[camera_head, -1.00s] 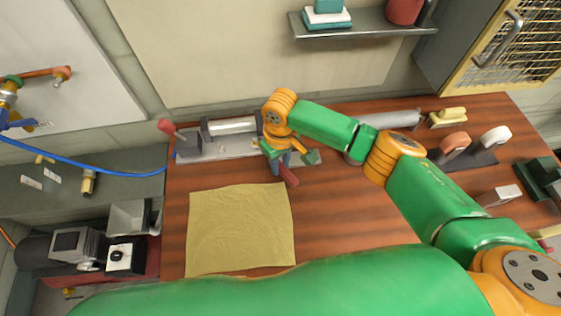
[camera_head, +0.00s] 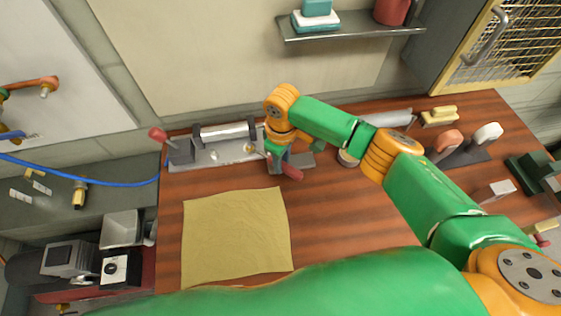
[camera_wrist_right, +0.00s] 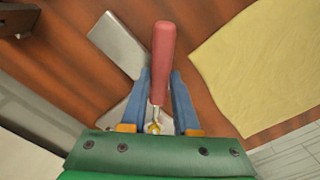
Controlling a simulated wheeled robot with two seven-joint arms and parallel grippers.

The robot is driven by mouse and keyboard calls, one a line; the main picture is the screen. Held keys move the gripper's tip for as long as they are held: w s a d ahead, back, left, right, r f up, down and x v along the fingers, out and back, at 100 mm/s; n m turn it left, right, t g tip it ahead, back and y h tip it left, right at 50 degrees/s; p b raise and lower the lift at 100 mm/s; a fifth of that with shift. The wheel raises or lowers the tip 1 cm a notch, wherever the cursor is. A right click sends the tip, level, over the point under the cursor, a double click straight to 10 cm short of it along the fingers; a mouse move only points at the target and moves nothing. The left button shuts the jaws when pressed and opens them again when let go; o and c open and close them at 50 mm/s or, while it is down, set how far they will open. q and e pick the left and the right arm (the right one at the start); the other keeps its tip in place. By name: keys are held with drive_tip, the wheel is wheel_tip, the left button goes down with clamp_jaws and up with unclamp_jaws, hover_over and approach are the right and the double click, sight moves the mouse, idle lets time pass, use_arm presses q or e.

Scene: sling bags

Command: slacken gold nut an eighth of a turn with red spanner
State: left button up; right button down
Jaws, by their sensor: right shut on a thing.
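The red-handled spanner (camera_head: 292,172) is in my right gripper (camera_head: 280,160), at the right end of a grey metal plate (camera_head: 208,161) on the bench. In the right wrist view the red handle (camera_wrist_right: 163,50) runs between the blue fingers of my right gripper (camera_wrist_right: 160,80), which are shut on it. A small gold piece (camera_wrist_right: 153,128) shows between the fingers near the palm; I cannot tell whether it is the gold nut. In the head view the gripper hides the spanner's working end. My left gripper is not in view.
A yellow cloth (camera_head: 237,235) lies flat in front of the plate. A red-knobbed lever (camera_head: 158,134) stands at the plate's left end. Brushes and red- and white-handled tools (camera_head: 487,134) are at the bench's right. A shelf (camera_head: 350,27) hangs above the back.

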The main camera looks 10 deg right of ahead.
drive_tip(key=shift+w+d+n+b, duration=0.5)
drive_tip(key=shift+w+d+n, duration=0.15)
drive_tip(key=shift+n, duration=0.35)
drive_tip(key=shift+w+d+f+n+b, duration=0.1)
drive_tip(key=shift+w+f+n+b, duration=0.05)
drive_tip(key=shift+w+n+b, duration=0.2)
drive_tip(key=shift+w+d+n+b, duration=0.35)
drive_tip(key=shift+w+n+b, duration=0.2)
drive_tip(key=shift+n+b, duration=0.25)
drive_tip(key=shift+w+d, duration=0.1)
